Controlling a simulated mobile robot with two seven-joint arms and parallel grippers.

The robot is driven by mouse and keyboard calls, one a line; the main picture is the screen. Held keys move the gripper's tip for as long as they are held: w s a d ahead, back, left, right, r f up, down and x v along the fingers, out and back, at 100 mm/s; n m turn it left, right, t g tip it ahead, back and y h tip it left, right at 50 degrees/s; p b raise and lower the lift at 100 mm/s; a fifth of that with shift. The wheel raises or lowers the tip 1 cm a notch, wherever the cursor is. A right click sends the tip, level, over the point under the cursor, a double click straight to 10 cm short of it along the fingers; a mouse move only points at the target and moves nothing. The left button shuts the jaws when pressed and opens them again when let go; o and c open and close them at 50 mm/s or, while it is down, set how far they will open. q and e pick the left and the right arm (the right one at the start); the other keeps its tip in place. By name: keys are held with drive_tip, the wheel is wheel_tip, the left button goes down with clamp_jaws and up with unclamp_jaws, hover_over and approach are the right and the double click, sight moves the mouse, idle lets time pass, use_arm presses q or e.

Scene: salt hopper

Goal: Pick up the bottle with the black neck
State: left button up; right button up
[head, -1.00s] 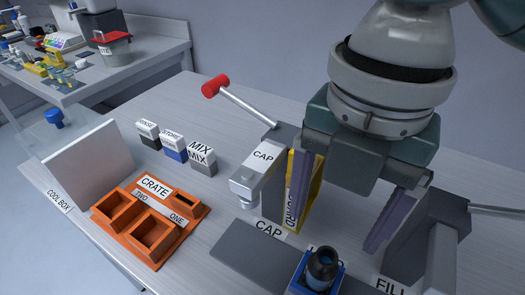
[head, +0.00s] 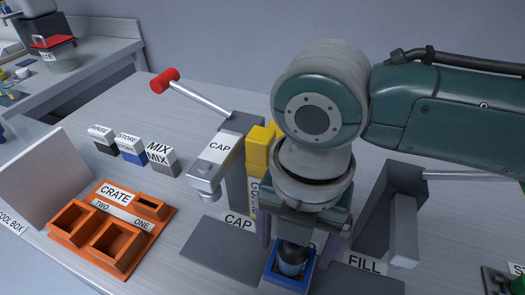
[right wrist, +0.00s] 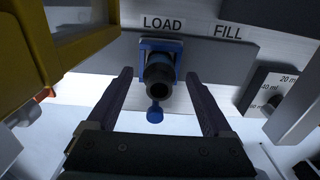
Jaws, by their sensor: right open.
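The bottle with the black neck (head: 291,264) stands in a blue square holder (head: 277,281) on the grey strip at the table's front. Its dark open mouth (right wrist: 159,88) faces the camera in the right wrist view. My right gripper (right wrist: 158,74) is open, with one purple-grey finger to each side of the bottle and a gap on both sides. In the head view the gripper hangs over the bottle and hides part of it. My left gripper is in neither view.
The CAP press (head: 215,165), with a red-knobbed lever, and a yellow block (head: 260,148) stand left of my gripper. The FILL station (head: 392,215) stands close to the right. An orange crate (head: 140,240) and small labelled boxes (head: 130,147) are further left.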

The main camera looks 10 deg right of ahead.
clamp_jaws()
idle(0.5)
drive_tip(key=shift+r, duration=0.15)
